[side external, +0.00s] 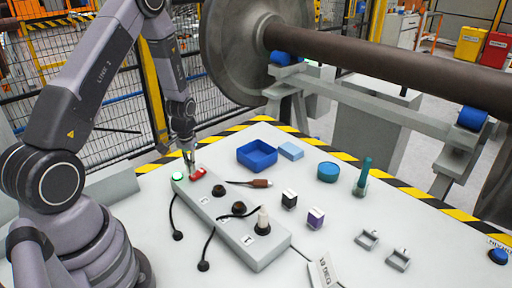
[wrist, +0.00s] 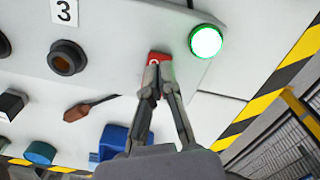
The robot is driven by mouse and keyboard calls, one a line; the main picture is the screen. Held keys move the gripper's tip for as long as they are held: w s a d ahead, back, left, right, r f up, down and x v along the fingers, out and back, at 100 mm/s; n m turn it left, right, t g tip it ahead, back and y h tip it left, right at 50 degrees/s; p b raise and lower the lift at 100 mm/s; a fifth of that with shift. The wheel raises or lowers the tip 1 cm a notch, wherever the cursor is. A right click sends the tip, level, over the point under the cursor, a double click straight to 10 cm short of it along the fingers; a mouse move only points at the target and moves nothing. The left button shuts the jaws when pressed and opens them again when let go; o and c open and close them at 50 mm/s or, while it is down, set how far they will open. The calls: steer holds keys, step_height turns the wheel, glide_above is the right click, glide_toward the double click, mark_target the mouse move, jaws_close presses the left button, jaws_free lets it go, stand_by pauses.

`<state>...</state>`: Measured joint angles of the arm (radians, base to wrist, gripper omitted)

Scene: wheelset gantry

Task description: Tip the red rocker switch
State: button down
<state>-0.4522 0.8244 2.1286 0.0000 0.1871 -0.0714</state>
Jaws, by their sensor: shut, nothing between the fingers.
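The red rocker switch (side external: 197,174) sits at the far end of a grey panel box (side external: 238,222), beside a lit green lamp (side external: 178,177). In the wrist view the red switch (wrist: 158,58) shows just beyond my fingertips, partly covered by them, with a white mark on it. The green lamp (wrist: 206,41) glows to its right. My gripper (side external: 190,160) points down at the switch, its fingers shut and empty. In the wrist view my gripper (wrist: 157,80) has its tips at the switch's edge; I cannot tell whether they touch it.
A blue tray (side external: 257,155), a light blue block (side external: 291,151), a teal cylinder (side external: 328,171) and small cubes (side external: 289,198) stand on the white table. A large wheelset is behind.

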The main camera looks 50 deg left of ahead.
steer(key=shift+r, duration=2.95)
steer(key=shift+r, duration=0.15)
step_height(320, 180, up, 9)
steer(key=m+t, duration=0.1)
glide_above(192, 177)
steer(key=d, duration=0.3)
steer(key=s+d+r+m+t, duration=0.1)
steer(key=s+d+r, duration=0.15)
steer(key=r, duration=0.25)
steer(key=s+d+r+m+t, duration=0.1)
steer(key=s+d+r, duration=0.1)
steer(key=d+r, duration=0.3)
steer(key=s+d+r+m+t, duration=0.1)
steer(key=s+d+r, duration=0.1)
steer(key=s+r, duration=0.2)
steer(key=s+d+r+m+t, duration=0.1)
steer(key=s+d+r+m, duration=0.1)
steer(key=s, duration=0.7)
step_height(192, 177, up, 2)
steer(key=shift+d+r+t, duration=0.15)
steer(key=shift+d+t, duration=0.15)
steer(key=shift+d, duration=0.35)
